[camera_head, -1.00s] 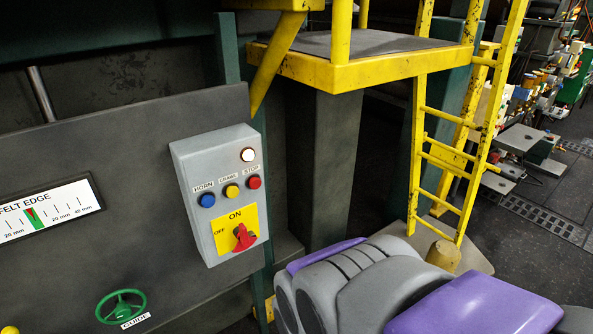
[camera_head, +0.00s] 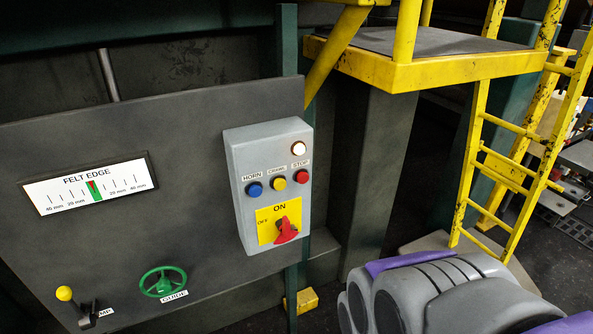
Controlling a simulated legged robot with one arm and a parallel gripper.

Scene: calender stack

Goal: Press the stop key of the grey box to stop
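The grey box (camera_head: 236,160) is mounted at the right edge of a dark panel. It carries a row of three round keys: a blue one labelled HORN (camera_head: 254,189), a yellow one labelled CRAWL (camera_head: 279,183), and the red stop key (camera_head: 303,176) on the right under a STOP label. A whitish lamp (camera_head: 299,148) sits above them. Below is a red rotary switch (camera_head: 286,230) on a yellow ON/OFF plate. My gripper's fingers are not in view; grey and purple parts, which look like my arm, fill the lower right, apart from the box.
The dark panel (camera_head: 110,235) holds a FELT EDGE gauge (camera_head: 90,186), a green GUIDE handwheel (camera_head: 163,282) and a yellow-knobbed lever (camera_head: 65,293). A yellow platform (camera_head: 430,70) with a ladder (camera_head: 505,165) stands at right. Dark floor lies beyond.

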